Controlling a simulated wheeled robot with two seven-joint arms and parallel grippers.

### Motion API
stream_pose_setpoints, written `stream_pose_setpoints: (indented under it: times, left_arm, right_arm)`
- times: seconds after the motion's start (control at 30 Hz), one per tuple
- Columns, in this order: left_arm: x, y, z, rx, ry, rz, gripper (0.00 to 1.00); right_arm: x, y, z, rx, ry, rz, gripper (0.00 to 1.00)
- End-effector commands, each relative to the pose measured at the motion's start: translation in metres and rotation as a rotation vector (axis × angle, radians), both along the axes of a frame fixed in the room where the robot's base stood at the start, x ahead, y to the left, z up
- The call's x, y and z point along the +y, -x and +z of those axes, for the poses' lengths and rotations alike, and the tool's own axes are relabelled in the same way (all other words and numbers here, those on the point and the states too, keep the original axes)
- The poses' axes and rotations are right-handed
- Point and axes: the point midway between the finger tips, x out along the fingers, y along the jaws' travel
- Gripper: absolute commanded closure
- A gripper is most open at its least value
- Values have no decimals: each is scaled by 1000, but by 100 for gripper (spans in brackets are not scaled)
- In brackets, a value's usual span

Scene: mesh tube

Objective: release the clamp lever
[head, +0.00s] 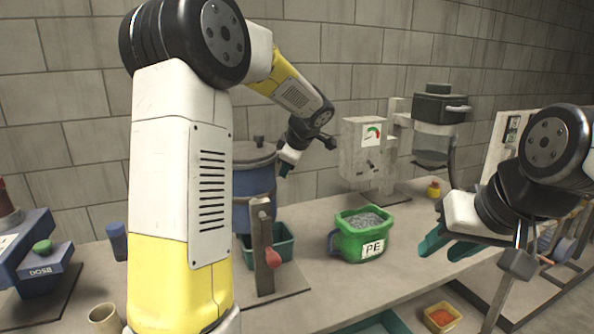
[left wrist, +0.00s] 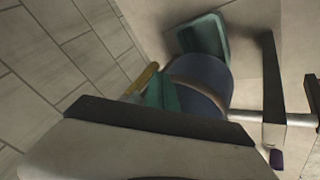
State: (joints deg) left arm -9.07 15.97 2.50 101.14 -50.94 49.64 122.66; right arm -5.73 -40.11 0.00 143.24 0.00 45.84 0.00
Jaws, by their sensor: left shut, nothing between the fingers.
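A blue drum (head: 256,178) with a grey lid stands behind my left arm in the head view, partly hidden. It also shows in the left wrist view (left wrist: 207,82). A short yellow bar (left wrist: 142,80) lies at the drum's edge there, beside my left gripper (left wrist: 162,95); it may be the clamp lever, but I cannot tell. Whether they touch is unclear. In the head view my left gripper (head: 287,163) is shut and empty at the drum's upper right side. My right gripper (head: 448,246) has its teal fingers apart, empty, over the bench's right side.
A grey post with a red knob (head: 272,258) stands in front of the drum, with a teal bin (head: 283,244) behind it. A green PE bucket (head: 362,236) stands right of them. A gauge box (head: 364,150) is behind. A yellow tray (head: 441,317) is at front right.

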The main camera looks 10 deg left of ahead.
Motion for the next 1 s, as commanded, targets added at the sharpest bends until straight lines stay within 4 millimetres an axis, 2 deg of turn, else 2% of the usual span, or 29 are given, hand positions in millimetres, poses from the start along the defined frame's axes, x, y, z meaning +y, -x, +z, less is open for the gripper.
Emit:
stream_pose_setpoints:
  times: [1.0]
  left_arm:
    - [-4, -3, -1, -109, 160, 0, 100]
  right_arm:
    - [0, 0, 0, 0, 0, 0, 64]
